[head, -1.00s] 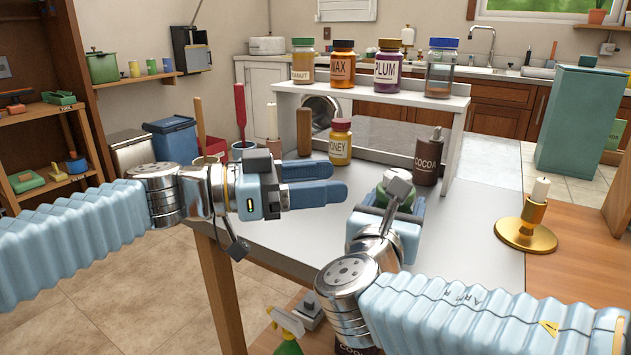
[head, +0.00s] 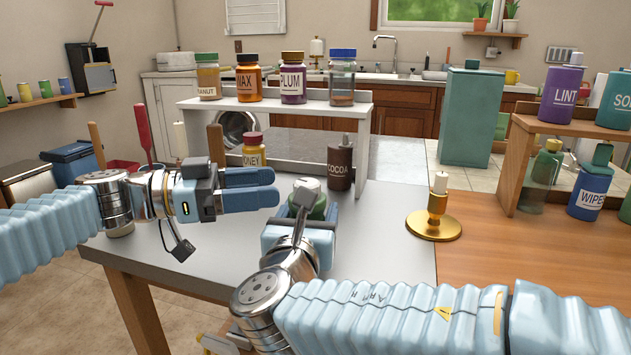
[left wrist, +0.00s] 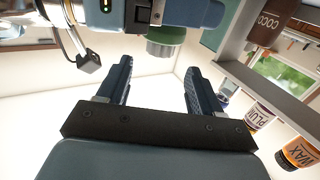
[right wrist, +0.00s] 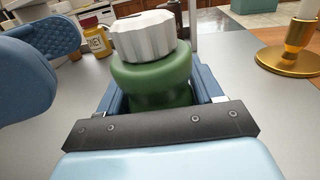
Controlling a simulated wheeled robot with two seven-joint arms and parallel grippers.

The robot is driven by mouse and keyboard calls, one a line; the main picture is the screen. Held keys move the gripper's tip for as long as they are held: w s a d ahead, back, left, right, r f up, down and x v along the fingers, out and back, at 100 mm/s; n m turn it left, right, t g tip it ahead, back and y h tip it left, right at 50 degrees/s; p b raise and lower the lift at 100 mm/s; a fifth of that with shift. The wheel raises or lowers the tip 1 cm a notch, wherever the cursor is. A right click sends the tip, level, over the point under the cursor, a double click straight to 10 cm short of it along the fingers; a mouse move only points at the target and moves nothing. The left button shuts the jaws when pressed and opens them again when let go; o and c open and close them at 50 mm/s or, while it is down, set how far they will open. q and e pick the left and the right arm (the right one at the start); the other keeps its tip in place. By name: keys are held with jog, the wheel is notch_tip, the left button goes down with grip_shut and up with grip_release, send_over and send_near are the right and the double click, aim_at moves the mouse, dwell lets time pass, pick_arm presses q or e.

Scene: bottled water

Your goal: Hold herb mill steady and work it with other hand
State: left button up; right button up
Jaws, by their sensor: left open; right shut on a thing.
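The herb mill has a green body and a ribbed white cap (right wrist: 148,38); the right wrist view shows it upright. My right gripper (head: 303,218) is shut around its green body (right wrist: 152,82) and holds it over the grey worktop. In the head view the mill (head: 313,188) is partly hidden by my right wrist. My left gripper (head: 276,187) is open and empty, just left of the mill, its fingers pointing towards it. In the left wrist view the mill (left wrist: 164,48) appears upside down, beyond the open fingers and apart from them.
A honey jar (head: 253,152) and a cocoa bottle (head: 340,165) stand behind the grippers, near a white riser (head: 365,125) carrying several jars. A brass candle holder (head: 435,220) stands to the right. A wooden shelf (head: 527,150) with bottles is further right. Grey worktop (head: 385,245) is bare between.

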aim_at(319, 182)
pick_arm(q)
jog(key=d, duration=0.3)
jog(key=w+d, duration=0.1)
jog(key=d, duration=0.5)
jog(key=shift+w, duration=0.3)
jog(key=shift+c, duration=0.2)
jog(key=c, duration=1)
